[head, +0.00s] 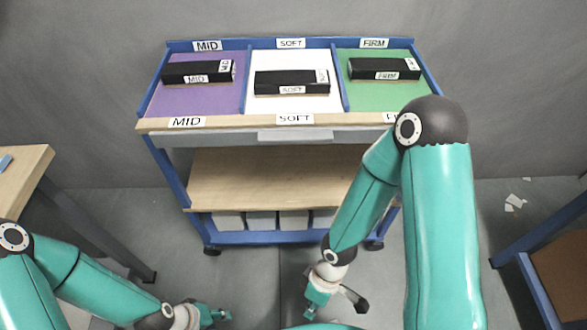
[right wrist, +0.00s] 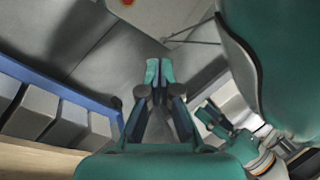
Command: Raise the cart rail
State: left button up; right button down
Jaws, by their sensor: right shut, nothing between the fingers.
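The blue-framed cart (head: 183,182) stands ahead, with a pale wooden rail (head: 240,123) along its top front edge. A lower blue rail (head: 283,237) runs along its base and also shows in the right wrist view (right wrist: 62,92). My right gripper (head: 311,311) is low in front of the cart, below the lower rail in the picture. In the right wrist view its fingertips (right wrist: 158,71) are together and hold nothing, apart from the blue rail. My left gripper (head: 226,315) is low at the bottom left of the cart; its finger opening is too small to tell.
The cart top has purple, white and green compartments with black blocks marked MID (head: 198,72), SOFT (head: 291,83) and FIRM (head: 384,69). Grey boxes (head: 262,220) sit below its wooden shelf (head: 270,175). A wooden table (head: 25,175) stands left; a blue frame (head: 540,240) stands right.

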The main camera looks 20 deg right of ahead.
aim_at(295, 141)
jog(key=w+d+f+n+t+h+b, duration=0.2)
jog(key=w+d+f+n+h+b, duration=0.2)
jog(key=d+f+n+h+b, duration=0.5)
jog(key=w+d+r+n+t+h+b, duration=0.1)
jog(key=w+d+r+n+t+b, duration=0.25)
jog(key=w+n+t+b, duration=0.45)
jog(key=w+a+r+n+t+h+b, duration=0.1)
jog(key=w+a+r+n+t+b, duration=0.3)
jog(key=w+r, duration=0.45)
jog(key=a+r+n+t+y+b, duration=0.2)
jog(key=a+r+n+t+b, duration=0.25)
jog(key=r+t, duration=0.45)
pick_arm(q)
notch_tip(295, 141, down, 30)
jog(key=b, duration=0.1)
pick_arm(e)
jog(key=w+d+r, duration=0.1)
jog(key=w+r, duration=0.7)
jog(key=w, duration=0.2)
jog(key=shift+d+r+m, duration=0.2)
jog(key=shift+d+m, duration=0.15)
